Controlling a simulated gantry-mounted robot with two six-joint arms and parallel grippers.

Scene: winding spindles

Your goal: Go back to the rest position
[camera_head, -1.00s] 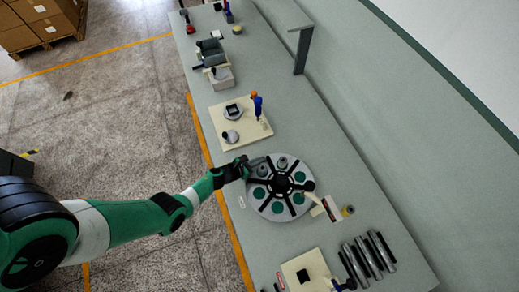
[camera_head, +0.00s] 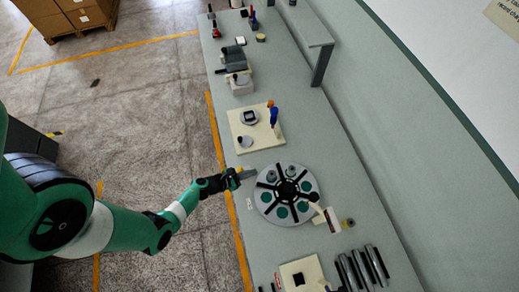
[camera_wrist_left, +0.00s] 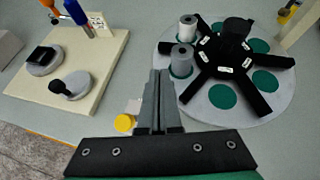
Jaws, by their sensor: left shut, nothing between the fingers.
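My left gripper (camera_head: 245,175) is at the left edge of the round spindle plate (camera_head: 287,218) in the head view, with its fingers shut and nothing between them. In the left wrist view the shut fingers (camera_wrist_left: 158,95) point toward the grey round plate (camera_wrist_left: 245,100), which has a black spoked hub and green pads. My right gripper is not in view.
A cream board (camera_head: 243,139) with round fixtures and a blue tool lies behind the plate. A small yellow-capped item (camera_wrist_left: 124,122) is left of my fingers. Dark bars (camera_head: 362,268) and another cream board (camera_head: 312,278) lie in front. A shelf post (camera_head: 322,65) stands at the back.

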